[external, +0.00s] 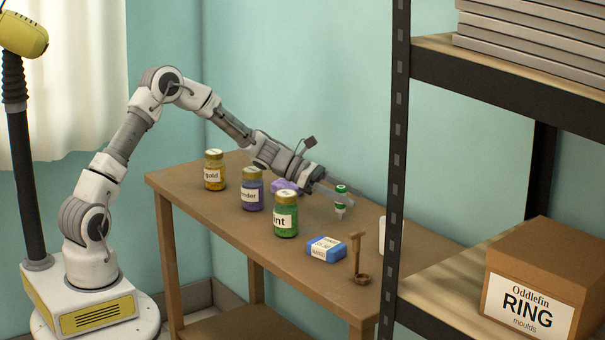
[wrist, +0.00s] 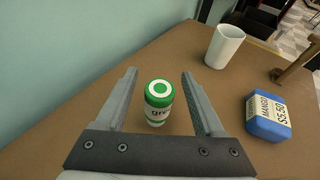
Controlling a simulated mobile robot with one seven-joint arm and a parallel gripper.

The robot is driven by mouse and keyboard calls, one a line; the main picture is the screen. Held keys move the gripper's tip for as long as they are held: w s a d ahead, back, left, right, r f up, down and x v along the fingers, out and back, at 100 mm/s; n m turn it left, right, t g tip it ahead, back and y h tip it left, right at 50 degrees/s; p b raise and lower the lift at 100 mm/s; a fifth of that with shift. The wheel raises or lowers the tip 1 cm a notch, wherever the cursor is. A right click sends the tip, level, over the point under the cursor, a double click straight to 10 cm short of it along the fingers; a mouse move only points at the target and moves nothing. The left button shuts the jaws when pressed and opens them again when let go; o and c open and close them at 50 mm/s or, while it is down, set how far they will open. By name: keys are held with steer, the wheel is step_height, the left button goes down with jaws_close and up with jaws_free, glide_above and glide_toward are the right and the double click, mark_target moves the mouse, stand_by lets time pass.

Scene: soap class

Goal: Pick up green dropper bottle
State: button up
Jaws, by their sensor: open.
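The green dropper bottle (external: 341,203) has a green top and a white label band, and shows at the right part of the wooden table in the external view. In the wrist view the bottle (wrist: 158,101) is seen from above, upright, with part of a label reading "gre". My gripper (wrist: 159,74) is open, with one finger on each side of the bottle in the picture and a gap on both sides. In the external view my gripper (external: 338,198) is just beside the bottle. I cannot tell whether the fingertips are level with it.
A white cup (wrist: 225,46) and a blue soap block (wrist: 268,116) stand to the right, with a wooden stand (external: 358,262) near the front edge. Green (external: 286,215), purple (external: 252,190) and yellow (external: 214,170) jars and a purple lump (external: 287,187) are left of the bottle. A shelf post (external: 398,130) rises at right.

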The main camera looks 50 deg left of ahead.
steer(key=shift+w+d+f, duration=0.25)
steer(key=shift+w+d, duration=0.1)
steer(key=shift+d, duration=0.15)
steer(key=shift+c, duration=0.3)
jaws_close()
steer(key=shift+r, duration=0.15)
